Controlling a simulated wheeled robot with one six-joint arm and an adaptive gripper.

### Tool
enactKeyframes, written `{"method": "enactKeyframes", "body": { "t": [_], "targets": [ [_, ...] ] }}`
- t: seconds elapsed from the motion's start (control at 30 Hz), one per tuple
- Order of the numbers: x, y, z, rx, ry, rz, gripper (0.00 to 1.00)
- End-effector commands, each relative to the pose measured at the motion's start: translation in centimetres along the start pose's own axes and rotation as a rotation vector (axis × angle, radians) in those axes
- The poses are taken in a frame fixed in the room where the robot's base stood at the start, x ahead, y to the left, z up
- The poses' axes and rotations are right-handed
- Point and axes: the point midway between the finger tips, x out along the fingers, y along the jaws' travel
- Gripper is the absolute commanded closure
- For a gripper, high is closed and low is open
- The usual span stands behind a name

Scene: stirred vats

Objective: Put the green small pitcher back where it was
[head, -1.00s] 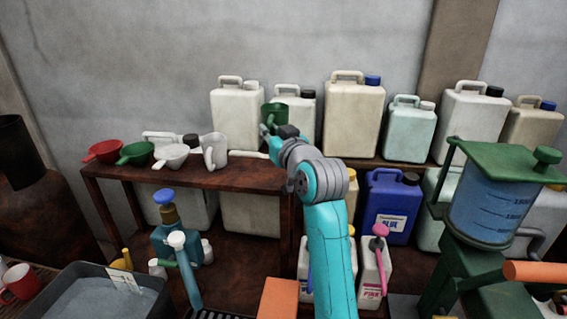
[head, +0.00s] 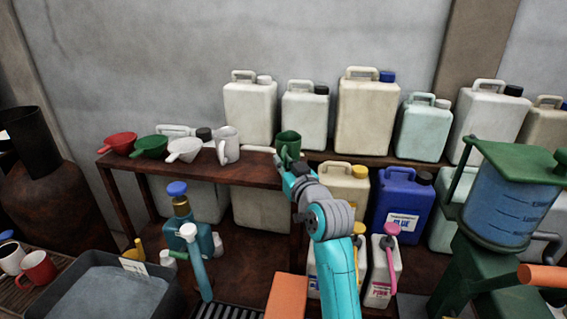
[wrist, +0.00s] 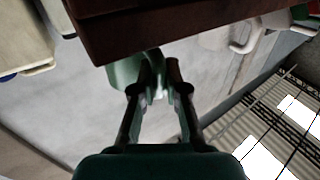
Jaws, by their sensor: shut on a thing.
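The green small pitcher (head: 288,145) is upright near the right end of the upper brown shelf (head: 235,172), to the right of a white pitcher (head: 228,146). My gripper (head: 284,166) is shut on it from the front. In the wrist view the fingers (wrist: 158,80) close on part of the green pitcher (wrist: 122,74), close by a dark brown board (wrist: 150,25). The pitcher's base is hidden, so I cannot tell whether it touches the shelf.
Large jugs (head: 304,115) stand behind. A blue jug (head: 402,203) is lower right, and a green-framed vat (head: 505,200) stands at the right.

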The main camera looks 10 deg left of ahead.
Motion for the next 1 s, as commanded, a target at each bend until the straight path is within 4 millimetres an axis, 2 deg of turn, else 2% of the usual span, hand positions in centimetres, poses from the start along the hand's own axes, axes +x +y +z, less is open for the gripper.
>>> {"method": "enactKeyframes", "body": {
  "t": [0.2,0.23,0.3,0.33,0.67,0.73,0.87,1.0],
  "targets": [
    [0.0,0.0,0.2,0.000,0.000,0.000,1.00],
    [0.0,0.0,0.2,0.000,-0.001,0.000,0.82],
    [0.0,0.0,0.2,0.000,-0.001,0.000,0.65],
    [0.0,0.0,0.2,0.000,-0.001,0.000,0.62],
    [0.0,0.0,-0.1,0.000,0.000,0.000,0.62],
    [-0.5,0.0,0.0,0.000,-0.001,0.000,0.62],
    [-2.4,0.0,0.1,0.000,0.000,0.000,0.62],
    [-5.2,0.0,0.1,0.000,0.000,0.000,0.62]
  ]
}}
